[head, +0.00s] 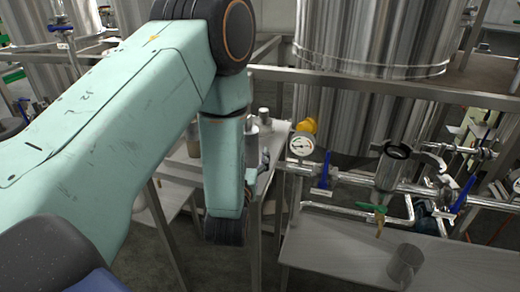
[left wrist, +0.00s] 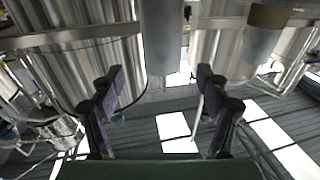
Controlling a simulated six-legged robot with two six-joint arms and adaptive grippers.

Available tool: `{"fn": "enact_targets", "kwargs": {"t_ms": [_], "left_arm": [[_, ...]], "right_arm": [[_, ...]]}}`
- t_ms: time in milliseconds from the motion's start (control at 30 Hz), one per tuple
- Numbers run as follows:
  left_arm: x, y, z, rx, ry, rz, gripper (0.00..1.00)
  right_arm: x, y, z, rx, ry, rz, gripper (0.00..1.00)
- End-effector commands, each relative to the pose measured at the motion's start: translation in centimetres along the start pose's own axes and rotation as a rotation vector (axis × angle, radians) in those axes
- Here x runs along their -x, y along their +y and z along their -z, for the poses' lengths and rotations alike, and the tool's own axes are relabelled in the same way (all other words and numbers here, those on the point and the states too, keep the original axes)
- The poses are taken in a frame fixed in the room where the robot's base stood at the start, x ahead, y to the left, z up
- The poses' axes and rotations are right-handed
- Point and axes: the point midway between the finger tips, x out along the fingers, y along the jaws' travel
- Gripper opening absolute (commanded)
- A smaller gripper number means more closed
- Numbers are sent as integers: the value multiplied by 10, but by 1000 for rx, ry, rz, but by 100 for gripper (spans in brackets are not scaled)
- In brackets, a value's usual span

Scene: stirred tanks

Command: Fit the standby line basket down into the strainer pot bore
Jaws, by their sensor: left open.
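The strainer pot (head: 388,176) stands on the pipe run at the right in the head view, its dark-ringed round mouth facing up. A small grey cylinder (head: 404,266) that looks like a basket rests on the metal bench below it; I cannot tell whether it is the standby line one. More grey cylinders (head: 252,142) stand on a side table behind my left arm. My left gripper is hidden behind its wrist in the head view. In the left wrist view my left gripper (left wrist: 160,88) is open, with nothing between its fingers. My right gripper is not in view.
A pressure gauge (head: 301,145), blue-handled valves (head: 325,170) and a green handle (head: 371,208) line the pipework. A steel rail (head: 340,83) crosses before a large tank (head: 368,38). The bench (head: 335,250) is mostly clear. Grey cylindrical shapes (left wrist: 163,38) show at the wrist view's top.

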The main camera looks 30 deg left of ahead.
Motion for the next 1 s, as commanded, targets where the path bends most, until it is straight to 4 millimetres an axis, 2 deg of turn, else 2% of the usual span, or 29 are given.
{"fn": "enact_targets", "kwargs": {"t_ms": [600, 867, 1000], "left_arm": [[-72, 0, -3, -2, 2, 1, 76], [-75, 4, -2, -3, 1, -2, 76], [-74, 4, -2, -2, 1, -2, 66]], "right_arm": [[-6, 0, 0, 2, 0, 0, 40], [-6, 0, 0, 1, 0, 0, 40], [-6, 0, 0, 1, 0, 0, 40]]}}
